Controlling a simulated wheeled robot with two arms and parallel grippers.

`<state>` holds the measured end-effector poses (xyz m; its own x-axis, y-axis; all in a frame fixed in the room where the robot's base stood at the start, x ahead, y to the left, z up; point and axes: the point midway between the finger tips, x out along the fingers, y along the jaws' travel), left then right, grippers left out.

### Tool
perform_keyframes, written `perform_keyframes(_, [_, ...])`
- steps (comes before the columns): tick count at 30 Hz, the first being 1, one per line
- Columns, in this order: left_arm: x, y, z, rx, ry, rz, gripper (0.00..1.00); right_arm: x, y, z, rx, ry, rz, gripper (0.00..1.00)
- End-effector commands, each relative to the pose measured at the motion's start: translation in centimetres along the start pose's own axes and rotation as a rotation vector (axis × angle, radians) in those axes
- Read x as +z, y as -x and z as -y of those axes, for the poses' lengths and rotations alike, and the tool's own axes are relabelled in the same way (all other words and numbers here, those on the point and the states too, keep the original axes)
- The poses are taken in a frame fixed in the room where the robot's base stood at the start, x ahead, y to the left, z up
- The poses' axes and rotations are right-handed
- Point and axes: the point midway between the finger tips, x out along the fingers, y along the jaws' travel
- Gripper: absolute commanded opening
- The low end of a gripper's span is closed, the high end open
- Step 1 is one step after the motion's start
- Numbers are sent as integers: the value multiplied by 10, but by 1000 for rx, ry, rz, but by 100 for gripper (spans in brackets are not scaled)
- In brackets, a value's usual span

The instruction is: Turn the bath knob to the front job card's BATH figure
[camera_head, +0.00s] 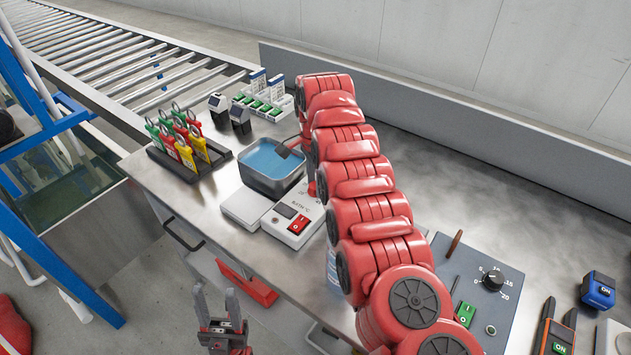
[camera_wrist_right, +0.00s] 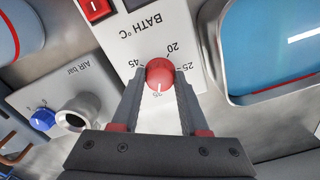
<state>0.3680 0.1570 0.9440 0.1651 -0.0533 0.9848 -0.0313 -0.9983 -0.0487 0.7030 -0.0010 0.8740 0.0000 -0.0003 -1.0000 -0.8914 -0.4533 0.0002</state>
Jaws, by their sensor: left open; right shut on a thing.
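The red bath knob (camera_wrist_right: 159,73) sits on the white BATH °C panel (camera_wrist_right: 130,50), with figures 20, 25, 35 and 45 visible around it. Its white mark points down in the right wrist view, at the 35. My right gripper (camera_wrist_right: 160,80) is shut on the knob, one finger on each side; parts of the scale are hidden. My left gripper (camera_head: 216,290) is open and empty before the bench.
The water bath (camera_head: 272,166) is beside the control box. A rack of coloured tags (camera_head: 185,150) stands left. A blue air knob (camera_wrist_right: 42,120) shows near the bath knob. The back right bench is clear.

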Motion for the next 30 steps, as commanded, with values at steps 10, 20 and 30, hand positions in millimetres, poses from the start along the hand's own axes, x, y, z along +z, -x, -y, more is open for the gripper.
perform_keyframes(10, [0, 0, 0, 0, 0, 0, 50, 0, 0, 0, 0, 0, 0, 55])
perform_keyframes(20, [0, 0, 0, 0, 0, 0, 50, 0, 0, 0, 0, 1, 0, 74])
perform_keyframes(30, [-1, -7, 0, 0, 0, 0, 50, -3, 39, 0, -5, -1, -2, 74])
